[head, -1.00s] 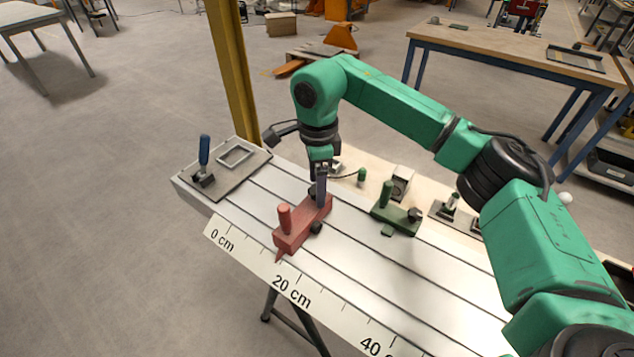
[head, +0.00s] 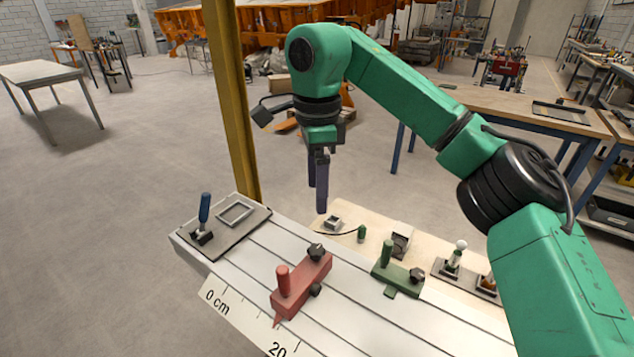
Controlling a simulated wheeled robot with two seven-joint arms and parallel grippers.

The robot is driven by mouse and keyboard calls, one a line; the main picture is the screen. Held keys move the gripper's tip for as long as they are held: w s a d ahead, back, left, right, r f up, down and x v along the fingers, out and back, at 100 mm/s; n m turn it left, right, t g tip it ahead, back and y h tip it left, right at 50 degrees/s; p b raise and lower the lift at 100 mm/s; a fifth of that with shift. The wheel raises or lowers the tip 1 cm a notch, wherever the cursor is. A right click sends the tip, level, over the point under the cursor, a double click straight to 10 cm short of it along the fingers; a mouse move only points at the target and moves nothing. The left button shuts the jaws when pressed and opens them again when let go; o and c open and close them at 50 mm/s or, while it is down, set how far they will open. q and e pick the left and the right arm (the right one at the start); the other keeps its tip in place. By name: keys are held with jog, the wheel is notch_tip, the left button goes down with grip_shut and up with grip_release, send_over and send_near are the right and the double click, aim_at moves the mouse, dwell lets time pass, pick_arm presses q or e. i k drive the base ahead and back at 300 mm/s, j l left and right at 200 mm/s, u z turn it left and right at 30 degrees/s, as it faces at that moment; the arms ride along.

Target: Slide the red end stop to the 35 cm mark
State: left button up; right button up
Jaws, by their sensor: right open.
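The red end stop (head: 302,283) sits across the slotted pale bed, with an upright red handle, a black knob at its far end and another at its side. Its pointer lies over the scale strip (head: 238,318), between the "0 cm" and "20" labels, nearer the 20. The 35 cm mark is out of view. My right gripper (head: 317,198) is open and empty, pointing down, above and beyond the stop and clear of it. My left gripper is not in view.
A green stop (head: 397,277) sits on the bed to the right. A plate with a blue-handled clamp (head: 203,219) is at the bed's left end. Small fixtures stand on a wooden board (head: 345,213) behind. A yellow post (head: 232,100) rises beyond the bed.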

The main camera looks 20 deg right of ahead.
aim_at(295, 288)
jog(key=k+j, duration=0.2)
jog(key=k, duration=0.3)
jog(key=k+j, duration=0.15)
jog(key=k, duration=0.3)
jog(key=k+j, duration=0.2)
jog(key=k, duration=0.3)
